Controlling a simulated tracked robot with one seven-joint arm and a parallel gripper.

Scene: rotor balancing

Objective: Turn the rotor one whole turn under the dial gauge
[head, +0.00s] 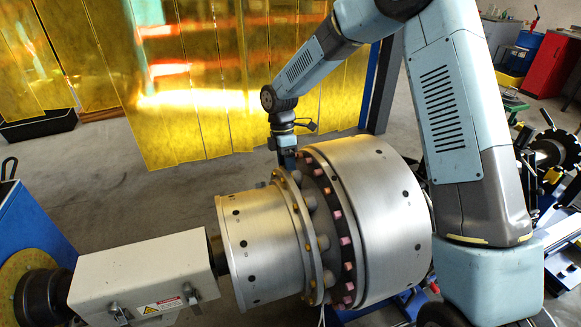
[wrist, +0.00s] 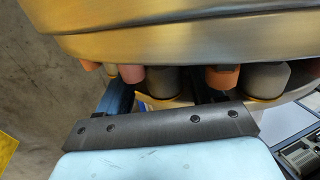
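The rotor (head: 385,215) is a large bare-metal body of drums and flanges on a near-horizontal axis, in the lower middle of the head view. Pink and orange plugs and grey round studs ring the gap between its flanges. My gripper (head: 288,158) points down at the top of this ring, close to the flange rim; its fingertips are hidden. In the wrist view the rotor (wrist: 190,40) fills the top, with plugs and studs below its edge, just beyond my gripper's dark mounting bar (wrist: 165,126). Contact and finger opening cannot be told. I cannot make out the dial gauge.
A pale drive housing (head: 140,275) with a warning label stands at the rotor's left end, joined by a shaft. A translucent yellow curtain (head: 200,100) hangs behind. A blue machine (head: 30,235) is at far left. Open floor (head: 105,190) lies between curtain and rotor.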

